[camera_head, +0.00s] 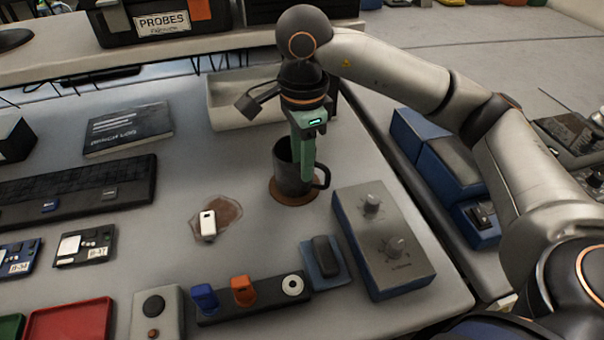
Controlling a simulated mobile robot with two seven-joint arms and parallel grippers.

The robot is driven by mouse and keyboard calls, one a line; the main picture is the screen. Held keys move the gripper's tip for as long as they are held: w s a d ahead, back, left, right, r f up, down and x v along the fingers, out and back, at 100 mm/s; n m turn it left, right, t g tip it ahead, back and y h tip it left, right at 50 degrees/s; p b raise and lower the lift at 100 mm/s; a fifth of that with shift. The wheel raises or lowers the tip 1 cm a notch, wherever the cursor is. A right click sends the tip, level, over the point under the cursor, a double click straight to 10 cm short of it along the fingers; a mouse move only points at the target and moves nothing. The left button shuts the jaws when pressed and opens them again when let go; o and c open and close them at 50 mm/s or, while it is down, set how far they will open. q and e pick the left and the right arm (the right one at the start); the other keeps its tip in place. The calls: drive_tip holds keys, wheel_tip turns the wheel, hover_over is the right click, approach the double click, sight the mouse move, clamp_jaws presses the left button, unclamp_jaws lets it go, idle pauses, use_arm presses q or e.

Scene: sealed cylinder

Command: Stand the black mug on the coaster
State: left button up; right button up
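The black mug (286,176) stands upright, with its handle toward the right. The brown round coaster (288,199) lies under it, and its rim shows around the mug's base. My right gripper (307,165) points down at the mug from above, its green fingers at the mug's right side near the handle. The fingers are seen nearly edge-on, so I cannot tell whether they are closed on the mug wall or apart. They hide part of the mug's rim. My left gripper is not in view.
A grey control box with knobs (385,245) stands close to the coaster's right. A white device (208,225) lies on a brown patch to the left. A pale open bin (233,110) sits behind the mug. A dark book (128,130) lies further left.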

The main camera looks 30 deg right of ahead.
wheel_tip(320, 180, up, 7)
drive_tip(key=shift+s+p, duration=0.1)
drive_tip(key=shift+p, duration=0.45)
